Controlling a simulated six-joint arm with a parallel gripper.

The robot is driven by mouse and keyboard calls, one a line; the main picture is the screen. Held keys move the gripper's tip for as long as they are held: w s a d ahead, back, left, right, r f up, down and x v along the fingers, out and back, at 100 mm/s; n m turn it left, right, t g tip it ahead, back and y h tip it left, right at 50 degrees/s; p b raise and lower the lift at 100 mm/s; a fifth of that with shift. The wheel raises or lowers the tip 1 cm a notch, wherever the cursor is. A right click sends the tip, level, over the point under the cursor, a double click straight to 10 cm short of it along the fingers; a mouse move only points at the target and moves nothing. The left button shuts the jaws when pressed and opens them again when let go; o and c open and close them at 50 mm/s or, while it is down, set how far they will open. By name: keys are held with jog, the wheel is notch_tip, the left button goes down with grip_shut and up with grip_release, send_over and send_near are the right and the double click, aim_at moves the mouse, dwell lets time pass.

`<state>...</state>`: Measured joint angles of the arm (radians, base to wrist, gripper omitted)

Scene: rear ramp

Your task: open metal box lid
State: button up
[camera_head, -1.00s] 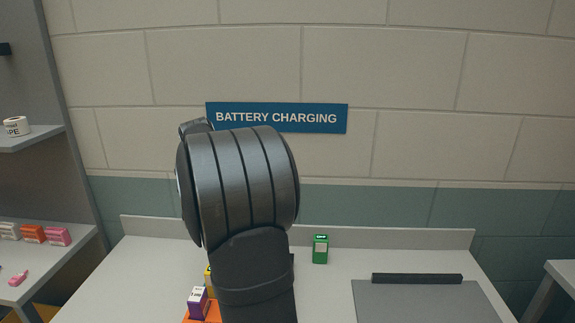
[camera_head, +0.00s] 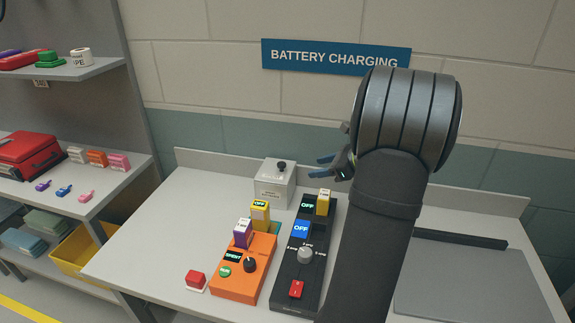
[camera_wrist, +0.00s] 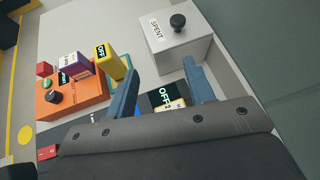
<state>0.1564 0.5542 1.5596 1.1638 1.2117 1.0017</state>
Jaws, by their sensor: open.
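The metal box (camera_head: 274,190) is light grey and stands at the back of the bench. Its lid is shut, with a black knob (camera_head: 281,166) on top. In the wrist view the box (camera_wrist: 172,52) is at the upper middle with "SPENT" lettering, and its knob (camera_wrist: 178,21) is in plain sight. My gripper (camera_head: 330,167) is open and empty, to the right of the box, slightly above it and apart from it. In the wrist view its two blue fingers (camera_wrist: 160,75) point toward the box, with a gap between them.
An orange charger (camera_head: 225,279) with purple and yellow batteries and a black charger (camera_head: 300,268) with a yellow battery stand in front of the box. A red button (camera_head: 196,279) is at front left. A grey mat (camera_head: 470,285) lies right of my arm.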

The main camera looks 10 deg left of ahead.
aim_at(284, 165)
jog(key=w+a+f+m, duration=0.1)
jog(key=w+a+f, duration=0.1)
jog(key=a, duration=0.2)
jog(key=w+a+f+m+t, duration=0.1)
jog(key=w+a+f, duration=0.1)
jog(key=a, duration=0.2)
jog(key=w+a+f+m+t+y, duration=0.1)
jog(key=w+a+f, duration=0.1)
jog(key=w+a, duration=0.1)
jog(key=shift+a, duration=0.45)
grip_shut()
